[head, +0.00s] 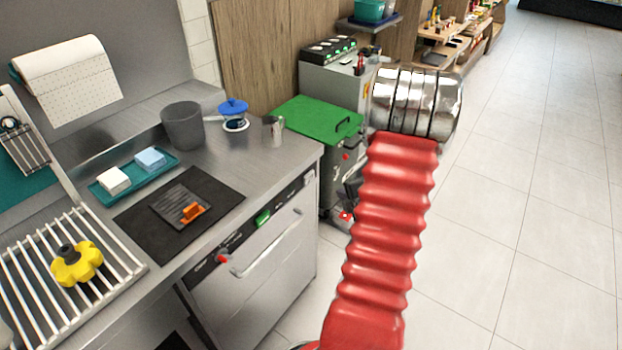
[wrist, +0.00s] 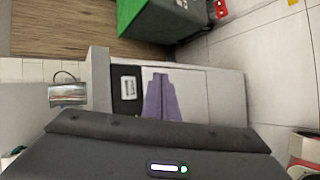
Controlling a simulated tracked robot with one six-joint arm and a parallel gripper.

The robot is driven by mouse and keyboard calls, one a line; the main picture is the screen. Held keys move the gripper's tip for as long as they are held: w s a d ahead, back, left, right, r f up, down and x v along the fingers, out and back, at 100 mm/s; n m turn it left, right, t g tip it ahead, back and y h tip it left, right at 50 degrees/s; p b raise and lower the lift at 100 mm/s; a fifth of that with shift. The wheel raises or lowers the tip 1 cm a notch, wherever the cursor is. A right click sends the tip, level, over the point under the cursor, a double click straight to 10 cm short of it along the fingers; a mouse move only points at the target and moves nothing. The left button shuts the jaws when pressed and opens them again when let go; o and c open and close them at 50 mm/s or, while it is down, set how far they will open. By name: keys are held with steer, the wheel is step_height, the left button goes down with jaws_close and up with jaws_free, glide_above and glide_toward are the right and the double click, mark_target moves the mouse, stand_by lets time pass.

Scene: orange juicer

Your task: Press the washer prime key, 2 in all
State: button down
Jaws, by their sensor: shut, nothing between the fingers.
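The washer (head: 262,265) is the steel machine under the counter, with a dark control strip along its top front edge. On the strip are a green part (head: 263,218), a red knob (head: 223,258) and a small pale label at the right end. I cannot tell which one is the prime key. In the wrist view, a black panel with a white label (wrist: 129,87) lies left of my gripper. My gripper (wrist: 160,74) shows there as two purple fingers, shut together and empty, before a pale steel face. They appear apart from the label. In the head view my arm mostly hides the gripper.
A cart with a green lid (head: 310,117) stands right of the washer. A metal pitcher (head: 274,131), a grey pot (head: 183,125) and a teal tray (head: 118,193) with sponges are on the counter. The tiled floor (head: 510,230) at right is clear.

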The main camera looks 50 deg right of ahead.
glide_toward(312, 179)
steer(key=shift+w+d+f, duration=0.65)
steer(key=shift+d+f, duration=0.05)
steer(key=shift+f, duration=0.15)
steer(key=shift+w+d+f, duration=0.65)
steer(key=shift+d+f, duration=0.05)
steer(key=shift+f, duration=0.15)
steer(key=shift+w, duration=0.15)
stand_by(1.0)
steer(key=shift+w+r, duration=0.1)
steer(key=shift+w, duration=0.15)
steer(key=shift+w+a, duration=0.1)
steer(key=shift+w, duration=0.4)
stand_by(1.0)
steer(key=shift+s, duration=0.95)
steer(key=shift+s+d, duration=0.15)
steer(key=shift+s, duration=1.1)
steer(key=shift+s+d, duration=0.2)
steer(key=shift+s, duration=1.05)
